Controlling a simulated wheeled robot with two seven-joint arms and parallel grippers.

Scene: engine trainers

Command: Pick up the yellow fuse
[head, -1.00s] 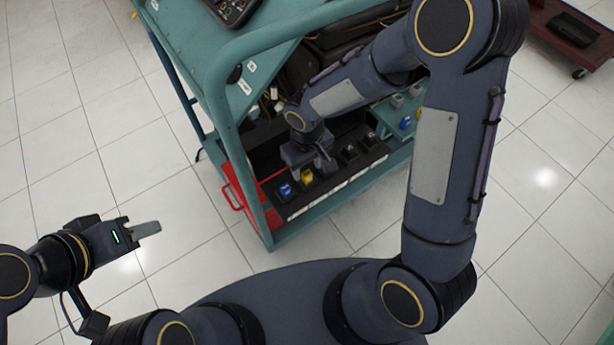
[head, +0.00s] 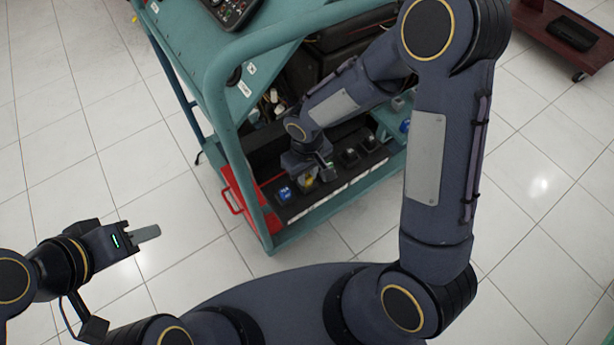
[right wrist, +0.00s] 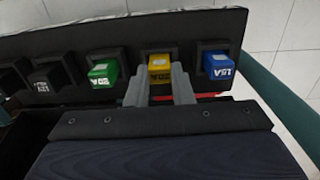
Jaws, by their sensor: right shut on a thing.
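The yellow fuse (right wrist: 161,68) sits in its black socket in a row on the fuse panel, seen in the right wrist view. It also shows partly in the head view (head: 309,182), below my right gripper. My right gripper (right wrist: 160,85) is shut on the yellow fuse, with its grey fingers at the fuse's two sides. My left gripper (head: 148,233) is over the floor at the left, far from the panel. Its fingers overlap in the head view, so their gap is hidden.
A blue fuse (right wrist: 218,66) and a green fuse (right wrist: 103,71) flank the yellow one. A black relay (right wrist: 43,82) is farther left. The teal frame (head: 222,110) stands around the panel, with a red tray (head: 238,190) at its left.

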